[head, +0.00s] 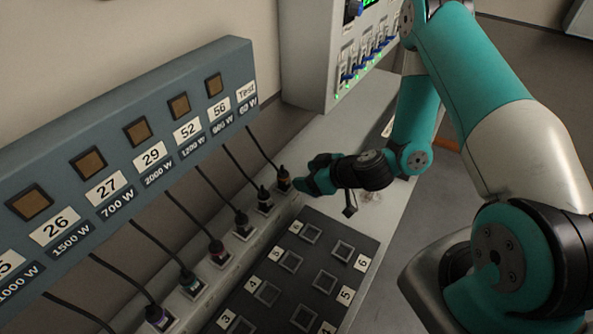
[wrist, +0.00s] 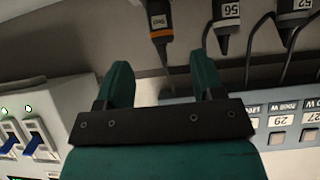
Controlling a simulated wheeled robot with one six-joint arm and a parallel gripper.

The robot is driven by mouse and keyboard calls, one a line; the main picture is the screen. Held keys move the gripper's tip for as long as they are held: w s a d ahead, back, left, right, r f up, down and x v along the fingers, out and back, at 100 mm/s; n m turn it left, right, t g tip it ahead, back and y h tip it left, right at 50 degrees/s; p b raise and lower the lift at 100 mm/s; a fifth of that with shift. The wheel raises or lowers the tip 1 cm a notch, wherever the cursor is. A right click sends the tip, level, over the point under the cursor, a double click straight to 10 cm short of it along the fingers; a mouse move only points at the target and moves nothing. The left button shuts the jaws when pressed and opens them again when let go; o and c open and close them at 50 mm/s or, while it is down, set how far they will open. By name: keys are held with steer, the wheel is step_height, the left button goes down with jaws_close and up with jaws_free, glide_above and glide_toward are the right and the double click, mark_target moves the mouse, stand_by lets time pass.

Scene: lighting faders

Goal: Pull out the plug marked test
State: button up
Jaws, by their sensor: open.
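The test plug (head: 283,180) is dark with an orange band. It stands in the farthest socket of the row, on the cable running down from the panel's "Test 60 W" label (head: 246,98). In the wrist view the orange-banded plug (wrist: 158,22) shows beyond the fingertips, in line with the gap between them; its small label is hard to read. My gripper (head: 312,182) is just right of the plug in the head view. In the wrist view my gripper (wrist: 162,72) has its fingers apart with nothing gripped. Whether a finger touches the plug cannot be told.
The plug marked 56 (wrist: 227,22) stands close beside it, and plug 52 (wrist: 292,18) is further along. Several cabled plugs continue toward the lower left. A black numbered socket board (head: 288,282) lies in front. A fader box (head: 328,50) stands behind.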

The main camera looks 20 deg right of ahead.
mark_target(289, 175)
steer(key=b+x, duration=0.1)
steer(key=x, duration=0.6)
steer(key=shift+w+a+f, duration=0.2)
steer(key=shift+w+a, duration=0.05)
steer(key=c, duration=1)
steer(key=shift+r, duration=0.1)
steer(key=shift+r, duration=0.2)
steer(key=shift+r+p, duration=1.25)
steer(key=shift+r, duration=0.85)
